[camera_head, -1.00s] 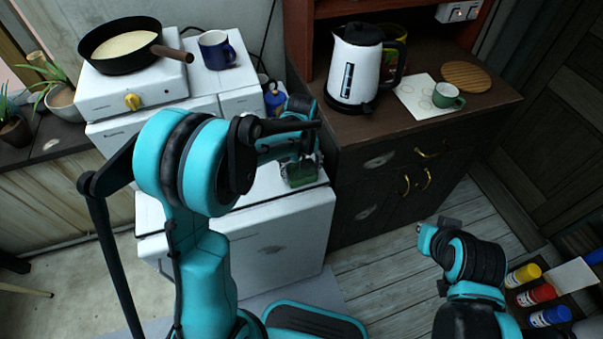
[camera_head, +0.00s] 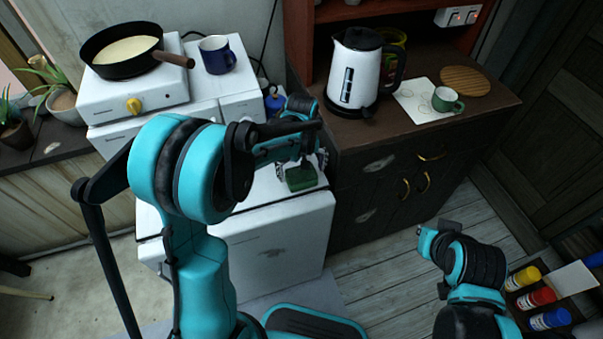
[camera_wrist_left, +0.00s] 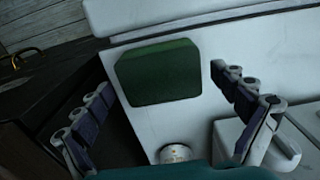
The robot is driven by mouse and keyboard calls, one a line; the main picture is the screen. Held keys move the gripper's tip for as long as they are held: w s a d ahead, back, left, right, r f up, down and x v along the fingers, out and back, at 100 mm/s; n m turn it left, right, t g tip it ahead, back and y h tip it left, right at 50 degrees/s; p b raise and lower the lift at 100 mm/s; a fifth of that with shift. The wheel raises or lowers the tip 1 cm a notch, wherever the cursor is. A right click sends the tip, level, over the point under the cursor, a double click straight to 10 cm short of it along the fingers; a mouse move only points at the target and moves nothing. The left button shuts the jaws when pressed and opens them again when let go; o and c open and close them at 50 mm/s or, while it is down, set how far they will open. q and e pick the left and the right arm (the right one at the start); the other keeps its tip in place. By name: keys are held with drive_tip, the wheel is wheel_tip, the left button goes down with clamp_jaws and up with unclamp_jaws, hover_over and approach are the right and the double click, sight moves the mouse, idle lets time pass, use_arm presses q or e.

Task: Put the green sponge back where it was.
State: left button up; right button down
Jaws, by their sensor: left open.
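The green sponge (camera_head: 301,180) lies on the white top of the low appliance (camera_head: 262,205), near its right end by the dark cabinet. The left wrist view shows the sponge (camera_wrist_left: 158,72) as a green block on the white surface. My left gripper (camera_head: 301,166) is just above it, its fingers spread on either side. In the left wrist view, my left gripper (camera_wrist_left: 160,82) is open, with visible gaps between the fingers and the sponge. My right arm shows at the lower right, away from the sponge; its fingers cannot be made out.
A kettle (camera_head: 354,70), a green cup (camera_head: 446,99) and a round wooden board (camera_head: 465,80) stand on the dark cabinet (camera_head: 400,135) to the right. A pan (camera_head: 122,62) and a blue mug (camera_head: 216,56) are at the back left. A blue bottle (camera_head: 274,104) stands behind my left wrist.

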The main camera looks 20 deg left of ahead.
sight(301, 174)
use_arm(q)
wheel_tip(301, 174, up, 10)
drive_tip(key=r+p, duration=0.1)
drive_tip(key=p, duration=0.2)
drive_tip(key=s+a+r+m+t, duration=0.1)
drive_tip(key=s+r+m+t, duration=0.1)
drive_tip(key=s, duration=0.6)
drive_tip(key=s+a+r+m+t, duration=0.1)
drive_tip(key=s+m+t, duration=0.3)
drive_tip(key=s, duration=0.5)
drive_tip(key=shift+a+r+m+t, duration=0.4)
drive_tip(key=shift+r+t, duration=0.2)
